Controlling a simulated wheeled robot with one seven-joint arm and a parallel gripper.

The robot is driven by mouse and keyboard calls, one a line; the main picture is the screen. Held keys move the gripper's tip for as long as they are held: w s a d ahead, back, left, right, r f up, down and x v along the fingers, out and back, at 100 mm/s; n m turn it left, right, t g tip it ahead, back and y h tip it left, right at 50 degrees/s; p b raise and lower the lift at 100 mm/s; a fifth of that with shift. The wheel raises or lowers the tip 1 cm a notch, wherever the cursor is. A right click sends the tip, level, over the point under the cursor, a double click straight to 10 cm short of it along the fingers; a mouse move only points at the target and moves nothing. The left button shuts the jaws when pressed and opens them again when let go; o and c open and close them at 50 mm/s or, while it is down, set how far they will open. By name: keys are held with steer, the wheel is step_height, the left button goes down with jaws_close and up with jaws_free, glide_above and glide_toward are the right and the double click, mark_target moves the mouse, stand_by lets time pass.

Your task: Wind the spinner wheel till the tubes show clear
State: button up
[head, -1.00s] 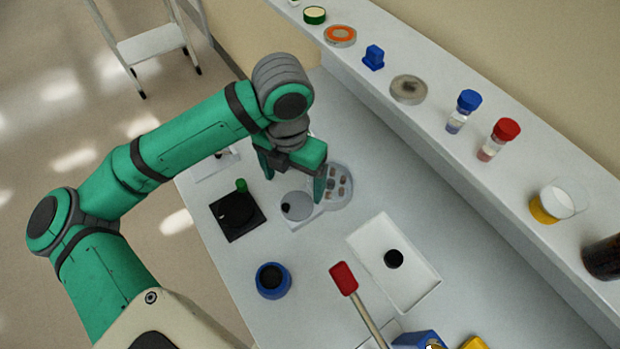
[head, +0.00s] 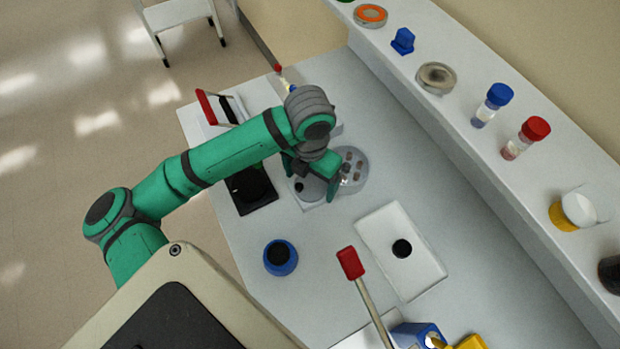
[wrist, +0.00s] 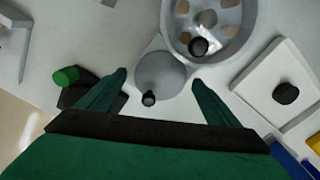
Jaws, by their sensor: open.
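The spinner has a pale round bowl (wrist: 235,48) with several brownish tubes set in a ring and a dark knob (wrist: 198,47) near its lower side. The bowl also shows in the head view (head: 362,172). Joined to it is the spinner wheel, a flat grey disc (wrist: 160,72) with a small black handle (wrist: 149,98) at its near edge. My gripper (wrist: 158,78) is open and empty, pointing down, with one finger on each side of the wheel in the wrist view. In the head view my gripper (head: 310,184) partly hides the wheel. I cannot tell whether the fingers touch anything.
A black box (head: 257,205) with a green knob (wrist: 67,76) stands left of the wheel. A white tray (head: 425,278), a blue pot (head: 281,259) and a red-topped lever (head: 350,262) stand nearer. A shelf (head: 465,115) with bottles runs along the right.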

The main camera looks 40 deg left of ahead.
steer(key=shift+c, duration=0.7)
steer(key=c, duration=0.9)
steer(key=shift+m, duration=0.4)
steer(key=shift+a+m, duration=0.1)
steer(key=shift+m, duration=0.9)
steer(key=m, duration=0.4)
steer(key=shift+m, duration=0.3)
steer(key=m, duration=0.6)
steer(key=shift+w, duration=0.15)
steer(key=shift+m, duration=0.4)
